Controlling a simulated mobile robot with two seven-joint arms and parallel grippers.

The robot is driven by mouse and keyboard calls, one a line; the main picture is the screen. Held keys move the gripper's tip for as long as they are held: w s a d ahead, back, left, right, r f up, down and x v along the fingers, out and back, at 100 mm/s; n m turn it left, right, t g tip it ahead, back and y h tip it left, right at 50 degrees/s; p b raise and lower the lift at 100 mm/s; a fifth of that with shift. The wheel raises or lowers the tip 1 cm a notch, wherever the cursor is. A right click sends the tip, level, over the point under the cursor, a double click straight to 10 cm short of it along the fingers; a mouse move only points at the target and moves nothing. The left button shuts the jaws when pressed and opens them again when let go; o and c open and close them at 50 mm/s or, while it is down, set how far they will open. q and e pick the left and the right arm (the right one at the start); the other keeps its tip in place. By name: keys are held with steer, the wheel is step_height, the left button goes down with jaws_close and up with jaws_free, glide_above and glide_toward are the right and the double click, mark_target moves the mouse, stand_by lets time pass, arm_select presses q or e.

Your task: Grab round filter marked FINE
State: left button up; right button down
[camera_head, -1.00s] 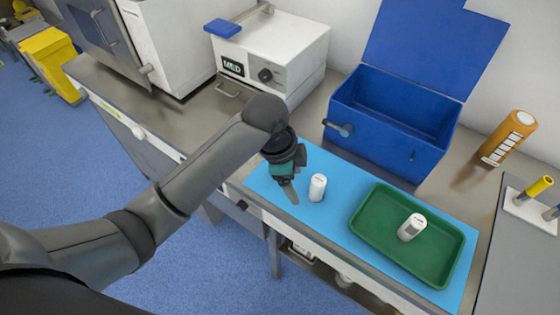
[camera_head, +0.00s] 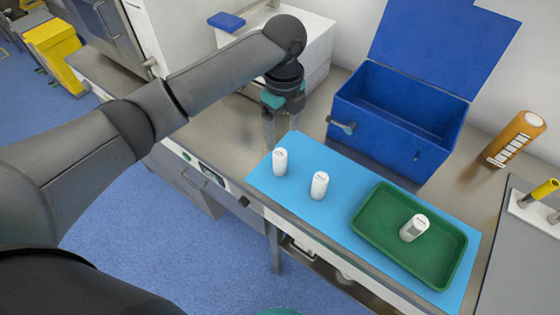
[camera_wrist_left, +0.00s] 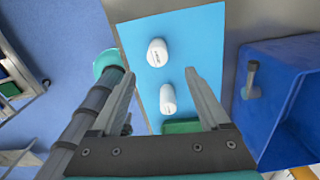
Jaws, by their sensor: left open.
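Several white round filters show; their markings are too small to read, so I cannot tell which is FINE. One filter (camera_head: 280,162) stands at the left end of the blue mat (camera_head: 340,222), and a second filter (camera_head: 319,185) stands to its right. A third (camera_head: 414,228) is in the green tray (camera_head: 368,240). My left gripper (camera_head: 283,138) is open and empty, behind the leftmost filter and apart from it. In the left wrist view, two filters (camera_wrist_left: 157,52) (camera_wrist_left: 168,98) show beyond the open fingers (camera_wrist_left: 160,85).
An open blue box (camera_head: 385,138) stands behind the mat. An orange bottle (camera_head: 514,140) and a rack with a yellow-topped item (camera_head: 543,190) are at the right. A white machine (camera_head: 318,50) stands behind my left arm. The bench left of the mat is clear.

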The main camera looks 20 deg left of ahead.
mark_target(279, 153)
arm_select(q)
step_height(279, 153, down, 4)
steer(key=shift+f, duration=0.1)
steer(key=f, duration=0.5)
steer(key=shift+a, duration=0.4)
jaws_close()
stand_by(0.3)
